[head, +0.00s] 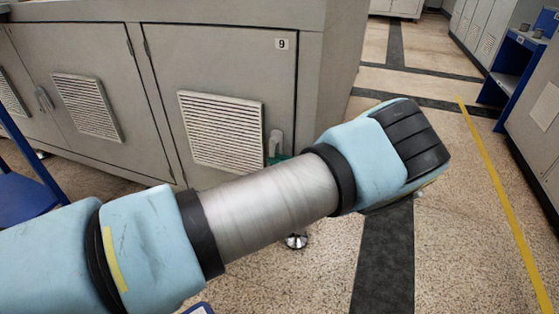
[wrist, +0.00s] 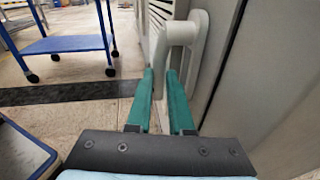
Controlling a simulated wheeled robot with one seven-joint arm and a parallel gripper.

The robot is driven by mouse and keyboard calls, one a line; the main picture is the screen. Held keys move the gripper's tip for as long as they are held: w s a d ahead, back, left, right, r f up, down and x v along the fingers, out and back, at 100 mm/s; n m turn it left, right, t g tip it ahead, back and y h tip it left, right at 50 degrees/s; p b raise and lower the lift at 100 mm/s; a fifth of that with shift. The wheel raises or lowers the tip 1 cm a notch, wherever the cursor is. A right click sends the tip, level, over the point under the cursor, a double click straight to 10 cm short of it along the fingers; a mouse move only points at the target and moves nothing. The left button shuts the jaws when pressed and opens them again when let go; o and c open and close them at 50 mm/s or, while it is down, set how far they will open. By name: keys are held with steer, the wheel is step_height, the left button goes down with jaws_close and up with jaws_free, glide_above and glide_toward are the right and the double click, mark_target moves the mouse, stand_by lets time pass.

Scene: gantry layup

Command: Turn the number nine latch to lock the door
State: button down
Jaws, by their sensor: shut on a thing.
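The number nine door (head: 225,85) is a grey cabinet panel with a white vent and a "9" label (head: 282,44). It looks closed, flush with its frame. Its latch (head: 275,140) is a pale grey handle at the door's lower right edge, partly hidden behind my arm. In the wrist view the latch (wrist: 182,33) is a bent bar whose near arm runs down between the green fingers. My gripper (wrist: 161,78) is shut on this latch arm. In the head view only a bit of green finger shows beside the latch.
A second door (head: 75,85) with its own handle (head: 43,98) is to the left. A blue cart (wrist: 65,45) stands on the floor in the wrist view. More cabinets (head: 478,30) and a blue shelf (head: 512,62) line the right. The aisle floor (head: 460,210) between is clear.

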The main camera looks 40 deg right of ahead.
steer(key=c, duration=0.8)
jaws_free()
steer(key=f+v, duration=0.1)
steer(key=v, duration=0.9)
steer(key=shift+s+r, duration=0.35)
steer(key=shift+r, duration=0.2)
steer(key=shift+d, duration=0.15)
